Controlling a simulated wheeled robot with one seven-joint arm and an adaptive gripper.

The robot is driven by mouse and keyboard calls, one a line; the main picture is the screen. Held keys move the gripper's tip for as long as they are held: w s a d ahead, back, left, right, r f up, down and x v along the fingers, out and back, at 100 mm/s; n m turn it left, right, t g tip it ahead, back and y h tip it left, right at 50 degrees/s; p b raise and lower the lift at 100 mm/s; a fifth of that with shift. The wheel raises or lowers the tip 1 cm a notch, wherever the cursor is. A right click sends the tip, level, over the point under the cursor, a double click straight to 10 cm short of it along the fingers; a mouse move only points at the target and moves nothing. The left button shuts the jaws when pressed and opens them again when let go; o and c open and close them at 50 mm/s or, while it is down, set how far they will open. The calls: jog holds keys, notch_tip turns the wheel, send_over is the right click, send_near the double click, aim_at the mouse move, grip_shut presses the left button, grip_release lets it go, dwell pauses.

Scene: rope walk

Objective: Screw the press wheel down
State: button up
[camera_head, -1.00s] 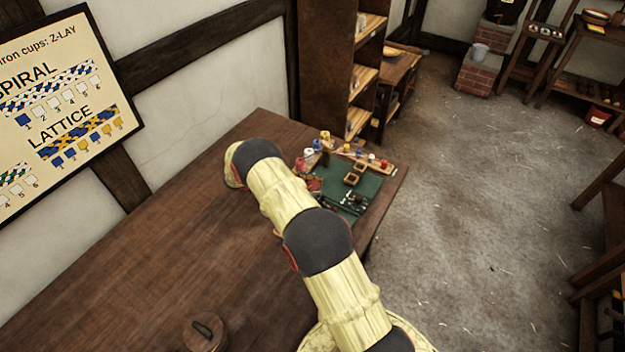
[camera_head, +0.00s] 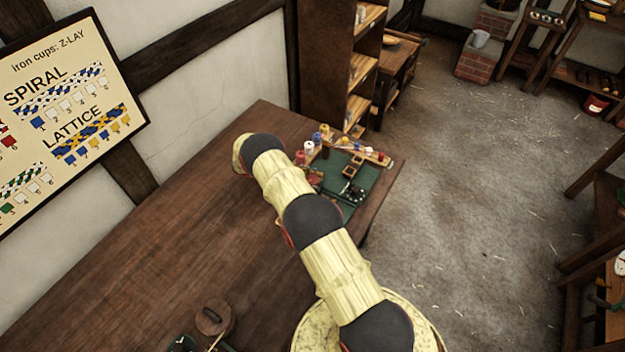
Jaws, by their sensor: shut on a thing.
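My arm (camera_head: 290,195) reaches over the dark wooden table (camera_head: 130,250) toward a green mat (camera_head: 369,176) at its far right end. My gripper is not visible; the arm's upper links block the view of its end. I cannot make out a press wheel. A small red item (camera_head: 314,180) shows beside the arm at the mat's left edge, too small and partly hidden to identify.
Spools (camera_head: 309,147) and small wooden boxes (camera_head: 352,166) stand around the mat. A round wooden lid-like piece with a handle (camera_head: 213,318) is at the near table edge. A shelf (camera_head: 340,60) stands behind.

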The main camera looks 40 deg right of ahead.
jog(key=shift+r, duration=0.1)
jog(key=o, duration=1.2)
jog(key=shift+c, duration=0.2)
jog(key=b, duration=0.3)
jog(key=shift+f+n+t+h+b, duration=0.3)
jog(key=n+t+h+b, duration=0.2)
jog(key=b, duration=0.6)
jog(key=n+t+h+b, duration=0.1)
jog(key=b, duration=0.2)
jog(key=shift+r+t+h, duration=0.1)
jog(key=shift+t+h, duration=0.3)
